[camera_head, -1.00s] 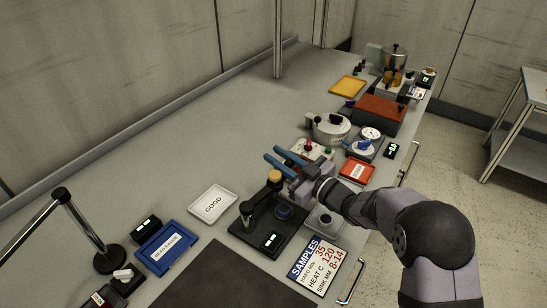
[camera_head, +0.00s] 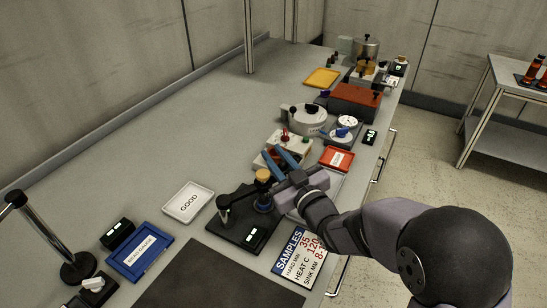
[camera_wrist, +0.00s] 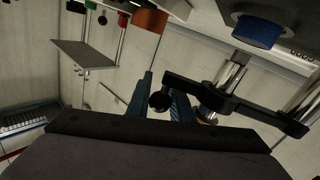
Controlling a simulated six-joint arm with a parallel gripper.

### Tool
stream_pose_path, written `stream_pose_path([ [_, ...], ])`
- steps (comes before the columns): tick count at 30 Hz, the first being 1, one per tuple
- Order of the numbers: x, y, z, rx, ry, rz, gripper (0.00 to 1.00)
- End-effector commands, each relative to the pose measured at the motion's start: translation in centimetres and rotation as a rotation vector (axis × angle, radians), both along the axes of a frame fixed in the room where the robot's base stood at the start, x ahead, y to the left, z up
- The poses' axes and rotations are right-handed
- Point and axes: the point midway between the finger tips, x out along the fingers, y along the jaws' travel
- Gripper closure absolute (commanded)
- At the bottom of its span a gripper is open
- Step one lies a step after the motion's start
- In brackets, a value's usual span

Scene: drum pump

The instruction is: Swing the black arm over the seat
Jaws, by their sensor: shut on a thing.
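The black arm (camera_head: 243,194) reaches from its upright post (camera_head: 223,211) on a black base (camera_head: 232,226). It carries a yellow-topped plunger (camera_head: 263,175), which appears above the blue seat (camera_head: 263,207) in the head view. In the wrist view the black arm (camera_wrist: 255,108) runs from the post to a black knob (camera_wrist: 159,100). The plunger's silver rod (camera_wrist: 230,75) points towards the blue seat (camera_wrist: 258,31), a little off its middle there. My gripper (camera_head: 280,157) has blue fingers and is shut on the black arm's knob end; the exact contact is partly hidden.
A white GOOD tray (camera_head: 188,202) and blue READ GAUGE tray (camera_head: 140,251) lie left. The SAMPLES card (camera_head: 299,257) lies in front right. A device with a red knob (camera_head: 285,134) and a red tray (camera_head: 337,158) stand behind my gripper. The back-left bench is clear.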

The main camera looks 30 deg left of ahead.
Motion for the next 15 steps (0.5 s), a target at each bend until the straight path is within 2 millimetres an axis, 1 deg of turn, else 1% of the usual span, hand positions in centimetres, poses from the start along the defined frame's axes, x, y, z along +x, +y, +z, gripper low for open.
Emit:
stream_pose_path([
  [5,-0.01,-0.12,-0.19,-0.004,0.005,-0.001,1.00],
  [6,-0.01,-0.12,-0.21,-0.004,0.005,-0.001,0.75],
  [7,-0.01,-0.12,-0.21,-0.004,0.005,-0.001,0.73],
  [15,-0.01,-0.08,-0.14,-0.003,0.003,0.000,0.73],
])
